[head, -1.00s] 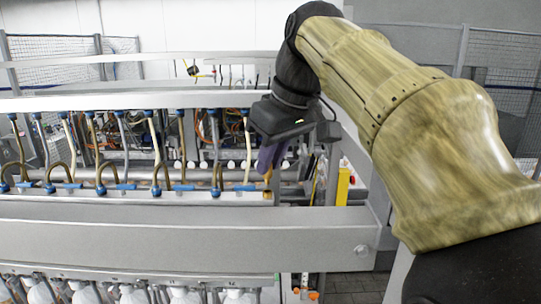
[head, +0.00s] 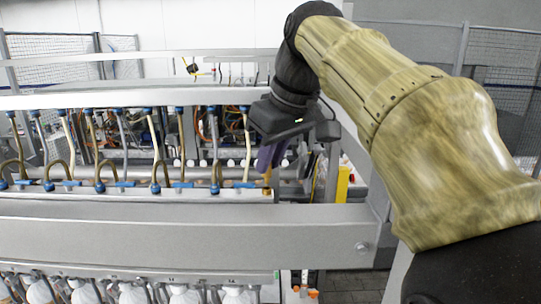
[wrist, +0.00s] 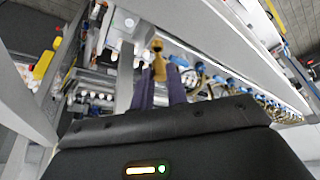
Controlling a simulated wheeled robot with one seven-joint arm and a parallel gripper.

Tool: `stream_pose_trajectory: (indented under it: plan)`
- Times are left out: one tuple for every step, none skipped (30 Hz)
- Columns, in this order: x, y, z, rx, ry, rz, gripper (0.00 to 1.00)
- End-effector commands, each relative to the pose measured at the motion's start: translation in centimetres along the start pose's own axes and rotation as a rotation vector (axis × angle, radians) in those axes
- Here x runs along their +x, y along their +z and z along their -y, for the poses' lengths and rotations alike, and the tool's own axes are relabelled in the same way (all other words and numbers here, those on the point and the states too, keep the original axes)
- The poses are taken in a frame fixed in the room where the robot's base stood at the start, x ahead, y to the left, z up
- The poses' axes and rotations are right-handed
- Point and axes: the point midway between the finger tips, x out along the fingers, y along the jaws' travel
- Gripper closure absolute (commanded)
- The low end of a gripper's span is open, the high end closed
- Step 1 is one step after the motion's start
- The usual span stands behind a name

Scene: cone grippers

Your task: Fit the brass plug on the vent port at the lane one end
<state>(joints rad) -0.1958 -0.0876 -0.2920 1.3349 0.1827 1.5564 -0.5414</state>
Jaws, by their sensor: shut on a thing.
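My gripper (head: 270,160), with purple fingers, points down over the right end of the rail with the blue fittings. It is shut on the brass plug (head: 267,176), which also shows between the fingertips in the wrist view (wrist: 158,65). A small brass-coloured spot (head: 267,191) at the rail's right end, directly below the plug, looks like the vent port. The plug and this spot nearly meet in the head view. I cannot tell whether they touch or whether the plug is seated; the fingers hide part of the plug.
A row of blue fittings with curved hoses (head: 156,188) runs left along the rail. A wide grey beam (head: 180,232) crosses in front, and a pale upper beam (head: 130,101) lies behind. A yellow post (head: 343,185) stands to the right. White bottles (head: 185,294) hang below.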

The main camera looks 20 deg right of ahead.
Motion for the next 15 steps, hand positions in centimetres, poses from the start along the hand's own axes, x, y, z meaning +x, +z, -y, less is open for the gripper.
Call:
stream_pose_trajectory:
  plan:
    - [0.08, 0.04, 0.00, 0.000, 0.000, 0.000, 1.00]
    - [0.11, 0.05, 0.00, 0.000, 0.000, 0.000, 1.00]
    - [0.14, 0.06, 0.00, 0.000, 0.000, 0.000, 1.00]
    - [0.17, 0.07, 0.00, 0.000, 0.000, 0.000, 1.00]
    - [0.20, 0.08, 0.00, 0.000, 0.000, 0.000, 1.00]
    - [0.23, 0.10, 0.00, 0.000, 0.000, 0.000, 1.00]
    - [0.26, 0.11, 0.00, 0.000, 0.000, 0.000, 1.00]
    - [0.29, 0.12, 0.00, 0.000, 0.000, 0.000, 1.00]
    - [0.32, 0.13, 0.00, 0.000, 0.000, 0.000, 1.00]
    - [0.35, 0.14, 0.00, 0.000, 0.000, 0.000, 1.00]
    - [0.37, 0.15, -0.01, 0.000, 0.000, 0.000, 1.00]
    - [0.41, 0.17, 0.00, 0.000, 0.000, 0.000, 1.00]
    - [0.44, 0.18, 0.00, 0.000, 0.000, 0.000, 1.00]
    - [0.46, 0.19, -0.01, 0.000, 0.000, 0.000, 1.00]
    - [0.50, 0.20, -0.01, 0.000, 0.000, 0.000, 1.00]
